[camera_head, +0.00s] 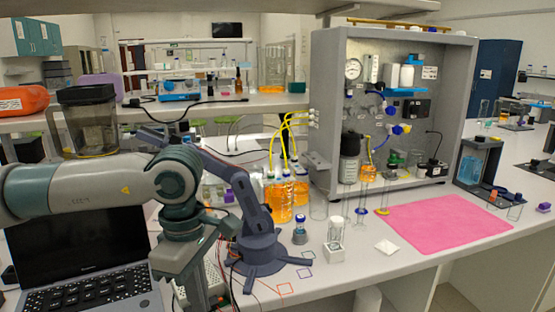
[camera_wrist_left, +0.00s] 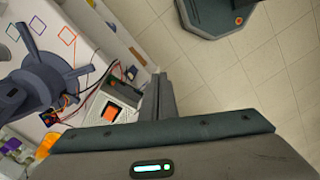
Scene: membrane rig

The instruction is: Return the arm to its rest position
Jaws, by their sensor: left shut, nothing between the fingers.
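My left arm (camera_head: 90,190) comes in from the left in the head view and bends down at a grey-green joint, in front of the laptop's right side. Its lower end runs to the bottom edge of the picture, where I cannot make out the fingertips. In the left wrist view the left gripper (camera_wrist_left: 163,92) has its fingers together, with nothing between them. It shows against the tiled floor, beside the bench's edge and apart from the things on the bench. My right gripper is not in view.
A small dark blue desktop arm (camera_head: 257,225) stands close to the right of my left arm; it also shows in the left wrist view (camera_wrist_left: 45,75). A laptop (camera_head: 85,290) lies at left. Orange bottles (camera_head: 280,200) and a pink mat (camera_head: 445,222) are farther right.

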